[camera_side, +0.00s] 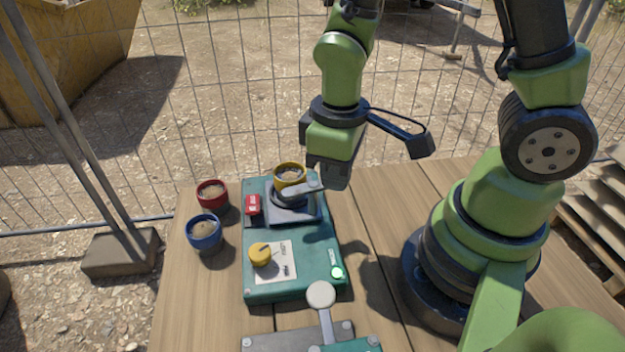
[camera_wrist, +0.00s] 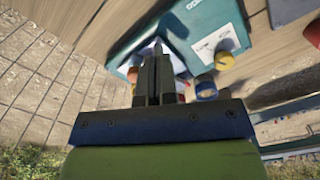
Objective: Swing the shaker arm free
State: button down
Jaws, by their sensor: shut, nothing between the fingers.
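A teal shaker machine (camera_side: 262,290) stands on the wooden table. A grey arm with a rounded end (camera_side: 302,191) lies across its dark square platform, at the near side of a yellow cup (camera_side: 289,172) filled with brown material. I take this to be the shaker arm. My gripper (camera_side: 328,182) points down at the right end of that arm; I cannot tell whether they touch. In the wrist view, its fingers (camera_wrist: 157,72) are together and empty, over the teal machine (camera_wrist: 184,25). They hide much of the platform there.
A red cup (camera_side: 212,193) and a blue cup (camera_side: 204,232) stand left of the machine. On the machine are a red switch (camera_side: 253,205), a yellow knob (camera_side: 260,254) and a lit green button (camera_side: 337,272). A round-ended grey lever (camera_side: 321,295) stands in front. Mesh fencing is behind.

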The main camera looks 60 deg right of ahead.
jog(key=shift+r, duration=2.85)
jog(key=s+r+m+t+y, duration=0.1)
jog(key=s+r+m+t, duration=0.2)
jog(key=r, duration=0.3)
jog(key=s+d+r+m+t+y, duration=0.1)
jog(key=s+r+m+t, duration=0.1)
jog(key=r+m+t, duration=0.2)
notch_tip(320, 180, up, 3)
jog(key=shift+s+f, duration=0.1)
jog(key=shift+s, duration=0.3)
